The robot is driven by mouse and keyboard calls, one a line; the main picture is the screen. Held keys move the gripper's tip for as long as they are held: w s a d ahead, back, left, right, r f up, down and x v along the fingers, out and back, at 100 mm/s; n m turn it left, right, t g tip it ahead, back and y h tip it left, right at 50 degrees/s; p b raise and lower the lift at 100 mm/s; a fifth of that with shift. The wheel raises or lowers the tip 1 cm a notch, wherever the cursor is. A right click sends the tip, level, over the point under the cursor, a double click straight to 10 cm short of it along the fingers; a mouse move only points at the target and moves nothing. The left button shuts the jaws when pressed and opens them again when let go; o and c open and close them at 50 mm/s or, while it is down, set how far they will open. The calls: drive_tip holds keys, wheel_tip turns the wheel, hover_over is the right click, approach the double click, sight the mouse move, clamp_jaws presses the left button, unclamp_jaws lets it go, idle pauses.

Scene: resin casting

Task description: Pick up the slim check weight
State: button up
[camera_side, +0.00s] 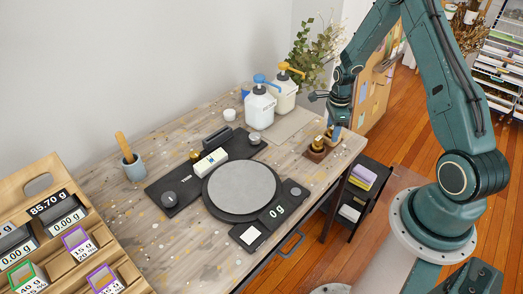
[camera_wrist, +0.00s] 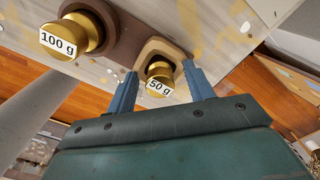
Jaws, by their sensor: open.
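The slimmer brass weight, labelled 50 g (camera_wrist: 160,80), stands in a pale wooden holder (camera_wrist: 152,46) in the wrist view. A wider brass weight, labelled 100 g (camera_wrist: 80,34), stands to its left in a dark brown holder. My gripper (camera_wrist: 160,72) is open, with one blue finger on each side of the 50 g weight. I cannot tell whether either finger touches it. In the side view my gripper (camera_side: 334,130) is low over the weights at the table's right end and partly hides the 50 g one. The 100 g weight (camera_side: 319,143) shows there.
A round scale (camera_side: 242,186) with an empty grey plate reads 0 g. Two pump bottles (camera_side: 260,107) (camera_side: 284,93) stand behind the weights. A cup with a wooden-handled tool (camera_side: 133,167) and a display rack (camera_side: 45,172) are at left. The table's edge is close to the weights.

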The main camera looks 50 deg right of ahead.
drive_tip(key=shift+c, duration=0.4)
drive_tip(key=c, duration=1)
drive_tip(key=shift+o, duration=0.2)
drive_tip(key=shift+r, duration=0.1)
wheel_tip(320, 180, up, 20)
idle(0.4)
